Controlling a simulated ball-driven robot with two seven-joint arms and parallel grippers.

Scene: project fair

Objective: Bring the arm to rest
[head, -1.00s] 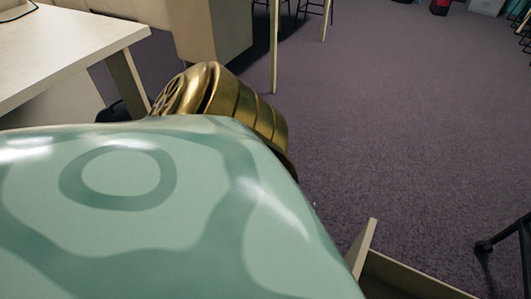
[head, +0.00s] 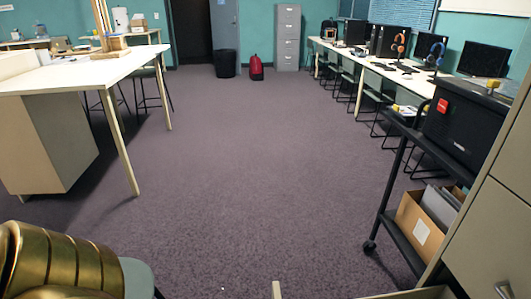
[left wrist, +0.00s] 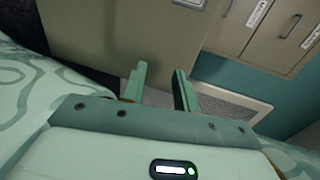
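My left gripper (left wrist: 159,88) shows in the left wrist view, its two green fingers apart with nothing between them. Beige cabinet fronts with handles stand beyond the fingers. In the head view, only a brass and pale green part of my own arm (head: 65,262) shows at the bottom left; the gripper itself is out of that view. My right gripper is in neither view.
A beige drawer cabinet (head: 490,240) is close on the right, with a pulled-out drawer (head: 415,293) at the bottom edge. A black cart (head: 399,247) stands beside it. A white-topped table (head: 85,72) is on the left. The carpet (head: 240,170) between is clear.

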